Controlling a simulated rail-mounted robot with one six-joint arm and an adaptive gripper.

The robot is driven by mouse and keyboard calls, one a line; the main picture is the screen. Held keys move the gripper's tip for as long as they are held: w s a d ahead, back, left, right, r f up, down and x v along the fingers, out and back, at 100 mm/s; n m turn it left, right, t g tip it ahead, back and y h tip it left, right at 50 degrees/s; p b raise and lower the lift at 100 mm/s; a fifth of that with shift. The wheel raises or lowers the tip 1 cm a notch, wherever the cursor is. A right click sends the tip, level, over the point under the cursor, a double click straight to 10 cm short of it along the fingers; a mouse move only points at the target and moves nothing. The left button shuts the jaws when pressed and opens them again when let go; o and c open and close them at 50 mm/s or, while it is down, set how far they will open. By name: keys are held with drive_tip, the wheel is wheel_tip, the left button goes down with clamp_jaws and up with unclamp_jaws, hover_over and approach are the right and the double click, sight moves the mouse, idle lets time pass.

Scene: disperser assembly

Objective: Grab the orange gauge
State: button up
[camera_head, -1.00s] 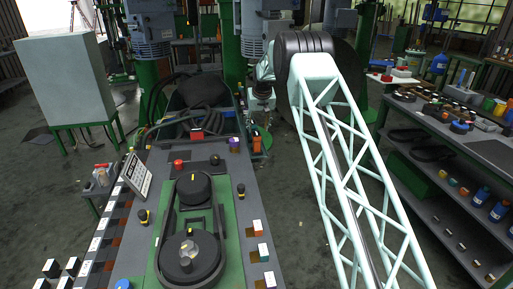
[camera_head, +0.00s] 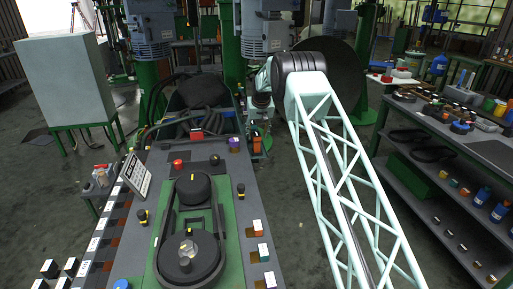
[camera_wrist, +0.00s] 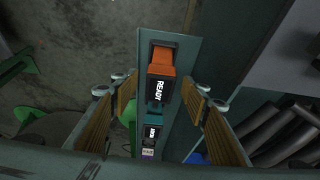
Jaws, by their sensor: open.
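The orange gauge (camera_wrist: 160,72) is an orange block with a dark face reading "READY". In the wrist view it stands on a narrow grey-green ledge (camera_wrist: 183,50) near the centre. My gripper (camera_wrist: 157,92) is open, with one ribbed finger on each side of the gauge and visible gaps between. I cannot tell how far the fingertips are above it. In the head view the gauge (camera_head: 256,146) is a small orange patch at the back right of the bench, partly hidden under my wrist.
A teal labelled block (camera_wrist: 153,122) sits on the same ledge just below the gauge, with a purple one (camera_wrist: 148,153) beyond. Dark hoses (camera_wrist: 285,135) lie to the right. In the head view, a bench (camera_head: 225,250) with a belt drive lies in front, and a shelf (camera_head: 440,160) stands right.

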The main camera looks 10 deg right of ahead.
drive_tip(key=shift+f, duration=0.1)
drive_tip(key=shift+b+x, duration=0.65)
drive_tip(key=shift+x, duration=1.85)
drive_tip(key=shift+a, duration=0.1)
drive_tip(key=shift+c, duration=0.5)
drive_tip(key=c, duration=1.1)
drive_tip(key=shift+w, duration=0.1)
drive_tip(key=shift+c, duration=0.5)
drive_tip(key=shift+r, duration=0.2)
drive_tip(key=shift+r+p, duration=1.05)
drive_tip(key=shift+r, duration=3.85)
